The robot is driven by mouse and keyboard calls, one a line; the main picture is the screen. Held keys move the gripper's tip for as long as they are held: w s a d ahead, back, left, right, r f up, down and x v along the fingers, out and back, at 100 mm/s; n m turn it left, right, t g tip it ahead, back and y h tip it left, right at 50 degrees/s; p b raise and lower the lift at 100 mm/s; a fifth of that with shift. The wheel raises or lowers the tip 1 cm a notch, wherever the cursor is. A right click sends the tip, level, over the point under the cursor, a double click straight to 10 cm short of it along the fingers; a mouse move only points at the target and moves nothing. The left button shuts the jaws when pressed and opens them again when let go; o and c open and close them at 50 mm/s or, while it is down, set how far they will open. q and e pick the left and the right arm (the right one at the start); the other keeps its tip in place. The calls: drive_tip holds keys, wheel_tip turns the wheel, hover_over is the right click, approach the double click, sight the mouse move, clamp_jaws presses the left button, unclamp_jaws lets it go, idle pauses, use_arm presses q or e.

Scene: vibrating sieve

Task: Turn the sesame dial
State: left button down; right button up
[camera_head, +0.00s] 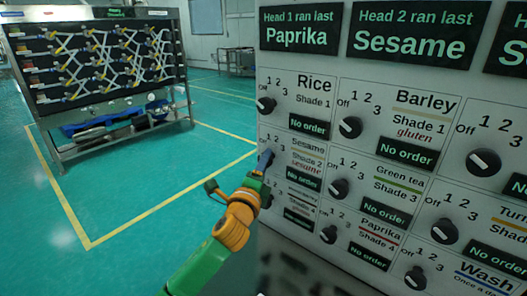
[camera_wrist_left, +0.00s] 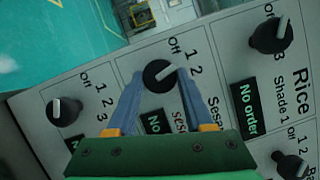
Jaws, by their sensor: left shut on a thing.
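The sesame dial (camera_wrist_left: 160,75) is a round black knob with a white pointer mark, set on a grey panel with Off, 1 and 2 showing around it. My left gripper (camera_wrist_left: 160,82) is shut on this dial, with one blue-grey finger on each side of the knob. I cannot tell the pointer's exact setting. My right gripper is not in view.
The rice dial (camera_head: 266,104) is just above, and the green tea dial (camera_head: 339,189) is to the right. Two large screens (camera_head: 301,26) name Paprika for head 1 and Sesame for head 2. A rack (camera_head: 100,80) stands far left; the green floor between is open.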

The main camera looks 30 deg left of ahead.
use_arm(q)
drive_tip(key=shift+r+n+g+h+p, duration=0.1)
drive_tip(key=shift+n+g+h+p, duration=0.3)
drive_tip(key=shift+n+p, duration=1.3)
drive_tip(key=shift+r+n+g+h+p, duration=0.15)
drive_tip(key=shift+n+g+p, duration=0.7)
drive_tip(key=shift+p, duration=1.45)
drive_tip(key=shift+r+n+g+h+p, duration=0.1)
drive_tip(key=shift+n+g+h+p, duration=0.2)
drive_tip(key=shift+n+p, duration=1.5)
drive_tip(key=shift+m, duration=0.25)
drive_tip(key=shift+f, duration=0.1)
drive_tip(key=shift+c, duration=1.5)
unclamp_jaws()
drive_tip(key=v, duration=0.7)
